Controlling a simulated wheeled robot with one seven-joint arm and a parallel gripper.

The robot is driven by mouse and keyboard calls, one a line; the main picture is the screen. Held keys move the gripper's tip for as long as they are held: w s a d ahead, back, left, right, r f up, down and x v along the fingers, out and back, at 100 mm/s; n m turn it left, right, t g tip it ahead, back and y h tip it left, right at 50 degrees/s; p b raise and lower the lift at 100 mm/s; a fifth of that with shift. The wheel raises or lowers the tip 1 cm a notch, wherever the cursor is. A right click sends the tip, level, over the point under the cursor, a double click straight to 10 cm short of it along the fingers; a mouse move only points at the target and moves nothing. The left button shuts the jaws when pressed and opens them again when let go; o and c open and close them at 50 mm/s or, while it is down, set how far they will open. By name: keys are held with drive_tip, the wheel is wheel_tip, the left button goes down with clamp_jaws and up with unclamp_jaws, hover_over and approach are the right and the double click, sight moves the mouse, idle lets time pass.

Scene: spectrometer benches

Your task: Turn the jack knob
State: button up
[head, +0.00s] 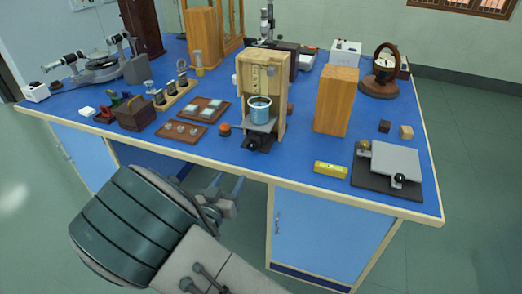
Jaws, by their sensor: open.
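A wooden upright stand (282,101) is near the front middle of the blue bench. In it, a blue beaker (260,112) sits on a small grey platform. Below the platform is a dark jack-like base with a black round knob (265,142) at its front, facing me; details are too small to tell. My gripper (227,186) is open and empty, in front of the bench edge, lower and left of the knob, apart from it. My arm hides part of the bench front.
On the blue bench (292,168), a yellow level (330,169) and a grey plate (387,160) on a dark base with knobs lie right. A wooden block (337,101) stands behind the level. Brown trays (183,140) lie left of the stand. An orange-brown disc (224,130) is beside it.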

sight(251, 147)
drive_tip(key=x, duration=1.3)
drive_tip(key=shift+w+d, duration=0.3)
drive_tip(key=shift+d, duration=0.05)
drive_tip(key=shift+c, duration=0.3)
drive_tip(key=c, duration=0.9)
